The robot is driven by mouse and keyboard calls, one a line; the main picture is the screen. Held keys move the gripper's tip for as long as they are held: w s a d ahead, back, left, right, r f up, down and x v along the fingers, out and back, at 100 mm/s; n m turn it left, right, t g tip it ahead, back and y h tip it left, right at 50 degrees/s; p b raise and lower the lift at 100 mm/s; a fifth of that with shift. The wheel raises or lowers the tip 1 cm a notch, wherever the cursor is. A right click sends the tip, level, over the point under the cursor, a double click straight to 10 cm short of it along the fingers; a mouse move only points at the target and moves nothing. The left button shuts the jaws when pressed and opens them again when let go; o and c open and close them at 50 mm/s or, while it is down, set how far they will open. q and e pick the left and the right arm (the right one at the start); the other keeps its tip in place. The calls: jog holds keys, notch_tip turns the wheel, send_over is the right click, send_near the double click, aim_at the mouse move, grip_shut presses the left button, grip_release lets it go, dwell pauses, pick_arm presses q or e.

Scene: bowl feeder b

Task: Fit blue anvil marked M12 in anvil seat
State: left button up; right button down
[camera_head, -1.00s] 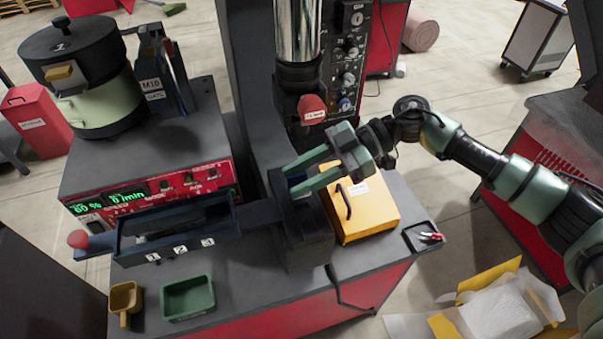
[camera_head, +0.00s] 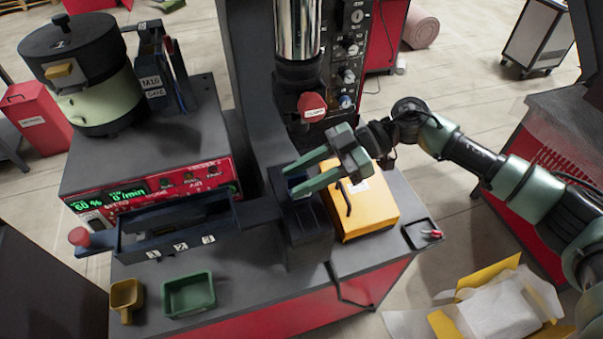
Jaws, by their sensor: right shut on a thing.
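My right gripper (camera_head: 291,182) reaches in from the right, with its two green fingers over the top of the dark press block (camera_head: 310,240). It is shut on a small blue piece, the blue anvil (camera_head: 297,180), of which only a little shows between the fingers. The M12 mark cannot be read. The anvil seat is at the top of this block, mostly hidden by the fingers and the anvil. I cannot tell whether the anvil touches the seat or sits in it. My left gripper is out of view.
A yellow box (camera_head: 372,212) stands close to the right of the block. A feeder track (camera_head: 175,228) lies left. A green tray (camera_head: 188,295) and a yellow scoop (camera_head: 126,296) sit at the front left.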

jog(key=shift+f+b, duration=0.35)
jog(key=shift+f, duration=0.8)
jog(key=c, duration=0.9)
grip_release()
jog(key=shift+o, duration=0.3)
jog(key=b+v, duration=0.3)
jog(key=v, duration=0.5)
jog(key=shift+a, duration=0.1)
